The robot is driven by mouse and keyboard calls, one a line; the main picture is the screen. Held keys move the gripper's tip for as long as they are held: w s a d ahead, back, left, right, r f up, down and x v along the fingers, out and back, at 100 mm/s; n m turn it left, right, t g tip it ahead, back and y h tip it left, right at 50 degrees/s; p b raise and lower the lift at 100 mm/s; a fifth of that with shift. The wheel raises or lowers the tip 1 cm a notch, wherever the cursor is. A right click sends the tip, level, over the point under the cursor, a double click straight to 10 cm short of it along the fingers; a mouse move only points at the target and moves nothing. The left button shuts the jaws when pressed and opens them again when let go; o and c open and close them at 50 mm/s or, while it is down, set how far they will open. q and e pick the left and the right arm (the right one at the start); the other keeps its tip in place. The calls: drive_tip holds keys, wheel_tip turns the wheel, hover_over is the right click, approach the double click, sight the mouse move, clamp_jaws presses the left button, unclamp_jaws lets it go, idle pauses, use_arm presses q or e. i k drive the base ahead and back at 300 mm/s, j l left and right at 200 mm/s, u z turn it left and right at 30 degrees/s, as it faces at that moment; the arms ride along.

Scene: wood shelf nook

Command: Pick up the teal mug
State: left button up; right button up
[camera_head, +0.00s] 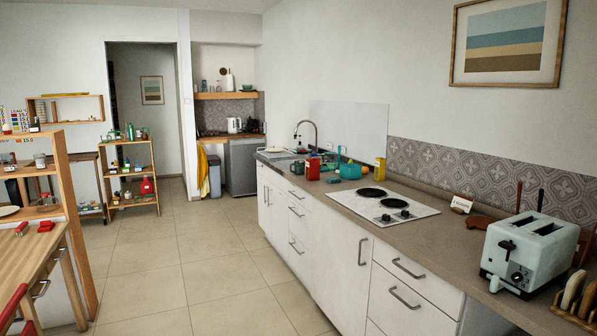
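I cannot make out a teal mug for certain. A teal round vessel (350,171), which looks like a bowl or pan, stands on the counter beyond the hob. A red mug-like container (313,169) stands to its left, near the sink. Small items between them are too small to tell apart. Neither of my grippers is in view.
The grey-brown counter (440,240) runs along the right wall, with a hob (383,205), a yellow container (380,169) and a pale toaster (529,253). Open tiled floor (215,270) lies left of the white cabinets. A wooden table (30,255) and shelves stand at left.

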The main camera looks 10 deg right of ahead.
sight(300, 165)
drive_tip(key=i, duration=2.1)
drive_tip(key=i+j+z, duration=0.15)
drive_tip(key=i, duration=0.6)
drive_tip(key=i+j+z, duration=0.1)
drive_tip(key=i, duration=0.65)
drive_tip(key=i+j+z, duration=0.2)
drive_tip(key=i+z, duration=0.2)
drive_tip(key=i+j+z, duration=0.4)
drive_tip(key=i, duration=0.15)
